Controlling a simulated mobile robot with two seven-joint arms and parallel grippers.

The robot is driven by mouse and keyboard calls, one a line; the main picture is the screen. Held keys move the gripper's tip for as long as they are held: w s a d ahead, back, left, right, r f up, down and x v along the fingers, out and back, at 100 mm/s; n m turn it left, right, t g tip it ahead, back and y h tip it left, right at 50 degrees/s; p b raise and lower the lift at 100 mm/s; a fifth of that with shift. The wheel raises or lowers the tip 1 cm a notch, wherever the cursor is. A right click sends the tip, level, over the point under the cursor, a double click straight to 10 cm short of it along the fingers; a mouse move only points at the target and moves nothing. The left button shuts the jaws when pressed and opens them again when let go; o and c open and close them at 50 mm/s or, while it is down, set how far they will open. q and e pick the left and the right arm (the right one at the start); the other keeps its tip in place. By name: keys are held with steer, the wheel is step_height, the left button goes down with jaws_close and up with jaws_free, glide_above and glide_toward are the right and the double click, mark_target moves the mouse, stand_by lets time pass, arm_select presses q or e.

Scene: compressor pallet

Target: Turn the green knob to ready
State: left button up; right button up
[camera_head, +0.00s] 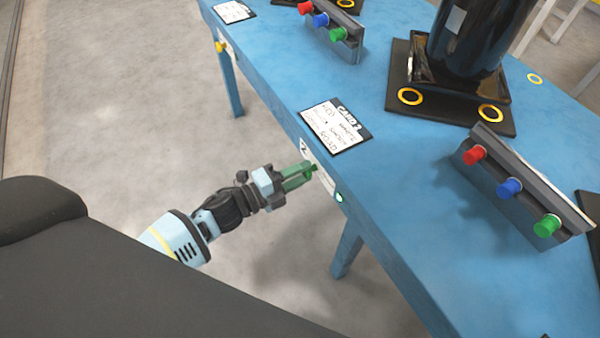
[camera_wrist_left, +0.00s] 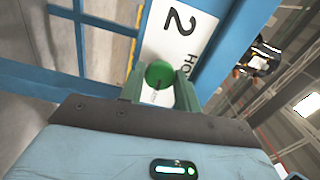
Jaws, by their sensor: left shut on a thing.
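The green knob (camera_wrist_left: 160,74) sits on a white label plate (camera_wrist_left: 178,30) marked "2" on the table's side. My left gripper (camera_wrist_left: 160,88) is shut on it, with one finger on each side. In the head view the green-fingered left gripper (camera_head: 302,173) reaches the blue table's near side, and the knob (camera_head: 314,168) shows only a little at its fingertips. The plate's wording is only partly readable, so I cannot tell the knob's setting. My right gripper is not in view.
The blue table (camera_head: 400,215) carries a card marked "CARD 2" (camera_head: 335,125), a black cylinder (camera_head: 465,40) on a dark base, and a panel of red, blue and green buttons (camera_head: 525,195). The floor at left is clear.

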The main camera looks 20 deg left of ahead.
arm_select(q)
steer(key=shift+m, duration=0.6)
steer(key=o, duration=1)
steer(key=shift+c, duration=0.2)
steer(key=shift+s+a, duration=0.1)
steer(key=v, duration=0.7)
steer(key=shift+s+a, duration=0.15)
steer(key=shift+s, duration=0.1)
